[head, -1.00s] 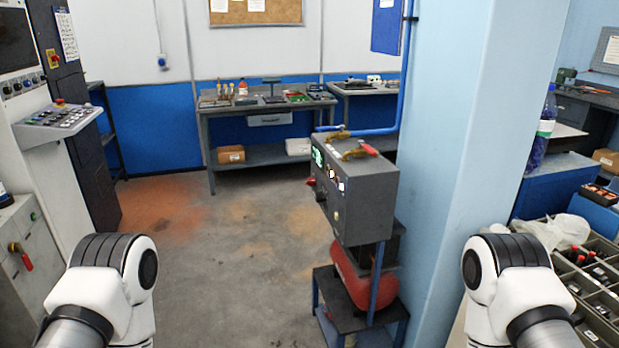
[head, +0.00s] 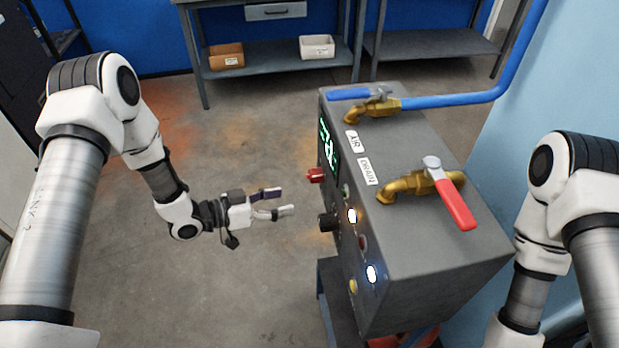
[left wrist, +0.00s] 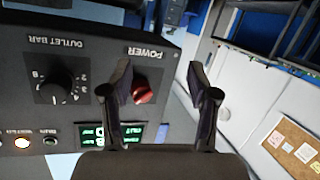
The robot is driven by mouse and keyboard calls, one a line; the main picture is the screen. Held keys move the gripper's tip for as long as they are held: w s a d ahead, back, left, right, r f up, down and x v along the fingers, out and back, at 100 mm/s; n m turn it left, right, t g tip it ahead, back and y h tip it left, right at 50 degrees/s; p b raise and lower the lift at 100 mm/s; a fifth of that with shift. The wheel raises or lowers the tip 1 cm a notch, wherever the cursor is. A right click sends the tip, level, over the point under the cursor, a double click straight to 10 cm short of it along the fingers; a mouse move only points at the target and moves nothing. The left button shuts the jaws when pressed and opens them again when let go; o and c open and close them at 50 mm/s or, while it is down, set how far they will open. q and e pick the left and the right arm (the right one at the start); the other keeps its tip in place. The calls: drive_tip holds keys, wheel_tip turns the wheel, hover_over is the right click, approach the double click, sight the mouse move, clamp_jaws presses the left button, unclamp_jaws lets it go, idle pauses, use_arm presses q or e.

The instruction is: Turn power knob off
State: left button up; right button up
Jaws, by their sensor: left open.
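The red power knob (head: 316,175) sits on the left-facing front panel of the grey control box (head: 450,250). In the left wrist view the red knob (left wrist: 143,91) is beside the word POWER, between the lines of my two fingers. My left gripper (head: 284,201) is open and empty, with its fingers pointing at the panel. It is a short gap away from the panel, near the red knob and the black knob. The fingers also show in the left wrist view (left wrist: 160,72). My right gripper is out of view; only part of my right arm shows.
A black outlet knob (head: 327,222) is below the red knob, with lit buttons (head: 352,215) beside it. A green display (head: 328,145) is near. A blue-handled valve (head: 375,103) and a red-handled valve (head: 430,185) stand on top. Floor left of the box is clear.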

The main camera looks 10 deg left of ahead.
sight(306, 177)
use_arm(q)
wheel_tip(306, 177, up, 6)
drive_tip(key=m+g+h, duration=0.2)
drive_tip(key=m+h, duration=0.2)
drive_tip(key=m, duration=0.1)
drive_tip(key=x, duration=0.7)
drive_tip(key=shift+w+r, duration=0.25)
drive_tip(key=shift+w, duration=0.15)
drive_tip(key=shift+a, duration=0.1)
clamp_jaws()
